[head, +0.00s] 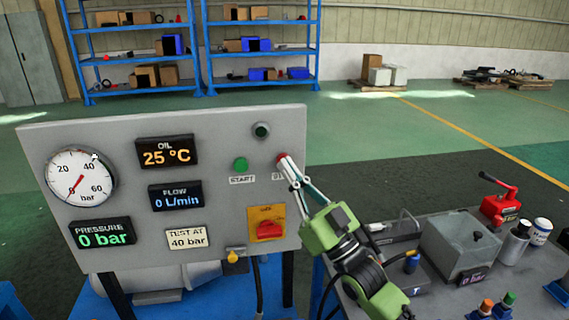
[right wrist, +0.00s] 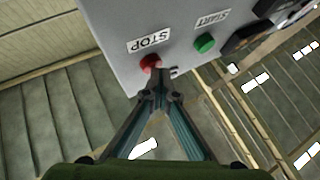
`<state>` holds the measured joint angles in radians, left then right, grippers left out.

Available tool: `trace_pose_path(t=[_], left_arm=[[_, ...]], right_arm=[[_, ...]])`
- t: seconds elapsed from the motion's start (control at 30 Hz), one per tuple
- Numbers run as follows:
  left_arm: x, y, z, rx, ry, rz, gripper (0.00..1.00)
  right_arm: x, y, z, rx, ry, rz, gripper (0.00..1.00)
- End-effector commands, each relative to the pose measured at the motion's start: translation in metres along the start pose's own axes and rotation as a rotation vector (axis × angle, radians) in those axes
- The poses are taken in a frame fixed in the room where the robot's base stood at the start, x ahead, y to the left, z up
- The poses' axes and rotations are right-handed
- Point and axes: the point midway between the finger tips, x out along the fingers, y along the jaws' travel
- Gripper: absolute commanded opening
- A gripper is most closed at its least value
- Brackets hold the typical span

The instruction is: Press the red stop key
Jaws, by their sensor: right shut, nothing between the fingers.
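The red stop key (head: 281,157) is on the right part of the grey control panel (head: 215,140). My right gripper (head: 287,164) is shut and empty, its fingertips overlapping the key and partly hiding the STOP label below it. In the right wrist view the key (right wrist: 149,62) shows beside the label reading STOP, and the closed fingertips (right wrist: 158,72) are right at it. I cannot tell whether they touch it or press it in. My left gripper is not in view.
The green START button (head: 240,164) is left of the key, with a dark lamp (head: 261,130) above. A yellow and red rotary switch (head: 267,226) is below. A pressure gauge (head: 78,178) points near 0. A bench with a grey box (head: 460,245) stands at the right.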

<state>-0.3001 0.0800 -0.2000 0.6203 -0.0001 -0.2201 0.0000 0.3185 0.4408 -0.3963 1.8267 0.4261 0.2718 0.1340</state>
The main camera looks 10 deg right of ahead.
Motion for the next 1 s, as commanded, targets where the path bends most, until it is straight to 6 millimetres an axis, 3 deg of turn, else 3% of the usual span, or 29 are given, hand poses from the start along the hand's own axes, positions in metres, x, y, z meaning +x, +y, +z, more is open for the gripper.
trace_pose_path(t=[0.53,1.0], left_arm=[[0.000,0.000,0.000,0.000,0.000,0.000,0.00],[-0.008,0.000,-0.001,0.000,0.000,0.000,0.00]], right_arm=[[0.001,0.001,0.001,0.000,-0.001,0.001,0.00],[-0.011,-0.008,-0.008,-0.001,0.000,0.000,0.00]])
